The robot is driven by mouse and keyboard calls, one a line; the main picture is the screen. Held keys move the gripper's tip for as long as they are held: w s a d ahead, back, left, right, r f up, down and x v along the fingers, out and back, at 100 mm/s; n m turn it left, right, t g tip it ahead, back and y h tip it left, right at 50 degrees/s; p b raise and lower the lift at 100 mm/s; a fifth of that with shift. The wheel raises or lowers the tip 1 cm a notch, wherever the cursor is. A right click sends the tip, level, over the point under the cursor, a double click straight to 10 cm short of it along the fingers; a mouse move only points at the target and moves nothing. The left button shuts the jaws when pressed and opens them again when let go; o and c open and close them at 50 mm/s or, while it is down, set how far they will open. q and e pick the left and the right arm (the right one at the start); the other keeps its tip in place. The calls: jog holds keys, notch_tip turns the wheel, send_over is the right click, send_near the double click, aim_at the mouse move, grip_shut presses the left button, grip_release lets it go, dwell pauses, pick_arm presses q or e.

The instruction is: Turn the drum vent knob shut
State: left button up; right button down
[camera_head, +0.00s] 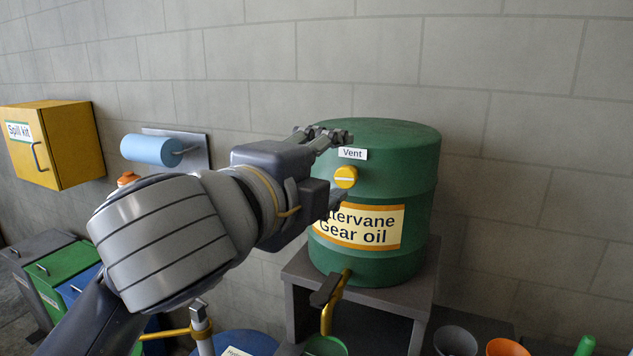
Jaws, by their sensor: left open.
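The vent knob (345,177) is a small round yellow knob with a pale line across it, roughly level. It is on the front of the green gear oil drum (405,165), under a white "Vent" label (353,154). My left gripper (343,166) comes in from the left and is open. One finger is above the knob and the other below it. I cannot tell whether either finger touches it. The gripper hides part of the drum's left side and the edge of its oil label (372,227). My right gripper is not in view.
The drum stands on a grey stand (400,297). A yellow tap (331,308) with a dark handle sticks out below it, over a green container (325,346). Grey (455,341) and orange (507,347) funnel-like cups are at the lower right. A yellow spill kit box (60,143) hangs left.

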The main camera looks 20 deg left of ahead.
pick_arm(q)
jog(key=shift+s+a+f+b, duration=0.1)
jog(key=shift+s+a+b, duration=0.05)
jog(key=shift+s+b, duration=0.25)
jog(key=shift+s+a+f+b, duration=0.1)
jog(key=shift+s+b, duration=0.2)
jog(key=shift+s, duration=0.2)
jog(key=shift+w, duration=0.1)
